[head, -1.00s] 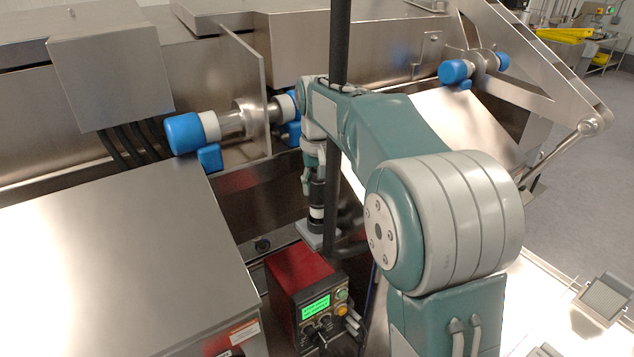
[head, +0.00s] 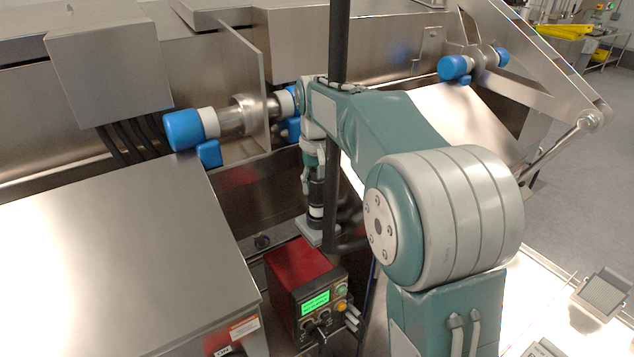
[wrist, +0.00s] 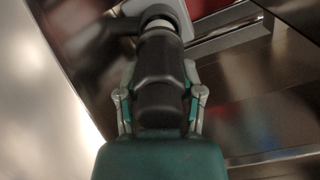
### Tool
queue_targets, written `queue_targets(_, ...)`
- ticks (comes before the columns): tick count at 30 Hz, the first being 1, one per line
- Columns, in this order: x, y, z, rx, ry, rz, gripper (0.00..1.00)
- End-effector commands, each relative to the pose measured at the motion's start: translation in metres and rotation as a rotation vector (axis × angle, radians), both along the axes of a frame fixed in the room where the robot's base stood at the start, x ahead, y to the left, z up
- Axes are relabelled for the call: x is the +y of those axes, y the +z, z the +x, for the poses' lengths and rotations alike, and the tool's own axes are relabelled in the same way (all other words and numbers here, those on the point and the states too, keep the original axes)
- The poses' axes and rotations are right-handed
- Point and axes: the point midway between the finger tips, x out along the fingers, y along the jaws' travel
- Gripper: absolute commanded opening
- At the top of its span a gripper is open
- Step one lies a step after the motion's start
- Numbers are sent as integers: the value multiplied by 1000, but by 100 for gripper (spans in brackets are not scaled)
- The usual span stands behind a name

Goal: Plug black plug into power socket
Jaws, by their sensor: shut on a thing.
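The black plug (wrist: 160,75) stands upright between the fingers of my gripper (wrist: 160,98) in the wrist view. My gripper is shut on it, with one finger on each side. In the head view, my gripper (head: 314,168) points down and the plug (head: 317,190) shows below it. The plug's far end meets a pale collar on a light grey block, which looks like the power socket (head: 308,236); the block also shows in the wrist view (wrist: 182,14). The plug lines up with the collar. Its contact end is hidden, so I cannot tell how deep it sits.
A black vertical pole (head: 339,50) stands right beside my gripper. A red control box (head: 297,270) with a green screen is just below the socket. A steel cabinet (head: 110,260) fills the left. Blue-capped rollers (head: 185,130) stick out behind.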

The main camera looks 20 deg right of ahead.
Motion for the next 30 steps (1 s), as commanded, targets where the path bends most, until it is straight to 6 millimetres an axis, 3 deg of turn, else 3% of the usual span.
queue_targets(15,0,-31,0,0,0,0,0)
queue_targets(20,0,-31,0,0,0,0,0)
queue_targets(21,0,-31,0,1,0,0,63)
queue_targets(23,0,-31,0,1,0,0,89)
queue_targets(30,0,-31,0,0,0,0,89)
